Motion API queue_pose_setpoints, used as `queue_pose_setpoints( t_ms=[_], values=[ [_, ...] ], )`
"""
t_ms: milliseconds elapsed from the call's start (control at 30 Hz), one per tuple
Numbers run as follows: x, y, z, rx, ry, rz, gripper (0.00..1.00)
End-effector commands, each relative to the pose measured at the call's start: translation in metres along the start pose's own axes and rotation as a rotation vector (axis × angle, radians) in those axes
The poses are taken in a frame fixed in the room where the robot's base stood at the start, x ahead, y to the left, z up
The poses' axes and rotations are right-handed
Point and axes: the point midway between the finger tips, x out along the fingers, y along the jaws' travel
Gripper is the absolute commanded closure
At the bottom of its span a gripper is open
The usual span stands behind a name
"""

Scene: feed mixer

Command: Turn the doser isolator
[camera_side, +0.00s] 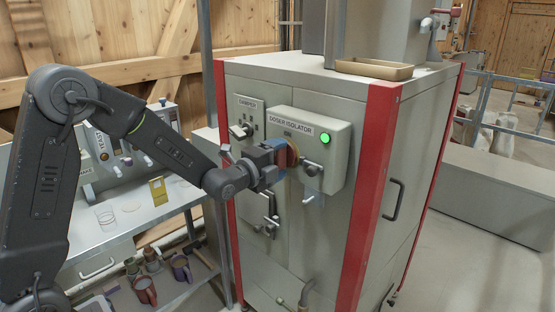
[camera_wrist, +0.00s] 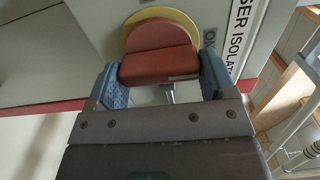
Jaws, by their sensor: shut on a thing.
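The doser isolator is a grey box (camera_side: 337,152) on the front of a metal cabinet, labelled "DOSER ISOLATOR", with a lit green lamp at its upper right. Its rotary switch has a red handle (camera_wrist: 160,64) in front of a yellow round plate (camera_wrist: 181,18). My gripper (camera_wrist: 162,80) has blue fingers, one on each side of the red handle, and is shut on it. In the side view my gripper (camera_side: 283,160) covers most of the switch. An "ON" mark shows beside the plate in the wrist view; the handle's exact setting is hard to tell.
A tray (camera_side: 374,69) lies on the cabinet top. A bench (camera_side: 130,217) stands at left.

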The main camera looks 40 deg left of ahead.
Motion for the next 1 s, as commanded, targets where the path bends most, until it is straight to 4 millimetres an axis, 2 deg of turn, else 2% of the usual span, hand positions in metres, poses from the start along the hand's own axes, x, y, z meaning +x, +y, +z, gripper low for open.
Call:
queue_pose_setpoints(
  t_ms=[33, 267, 567, 767, 1000],
  values=[
    [0.000, -0.001, -0.001, 0.006, 0.002, -0.003, 0.21],
    [0.000, -0.001, 0.000, 0.003, 0.001, -0.001, 0.00],
    [-0.004, 0.000, 0.000, 0.002, 0.000, 0.000, 0.00],
    [-0.035, -0.001, 0.000, 0.002, 0.000, -0.001, 0.00],
    [-0.089, -0.001, 0.000, 0.002, -0.001, -0.002, 0.00]
  ],
)
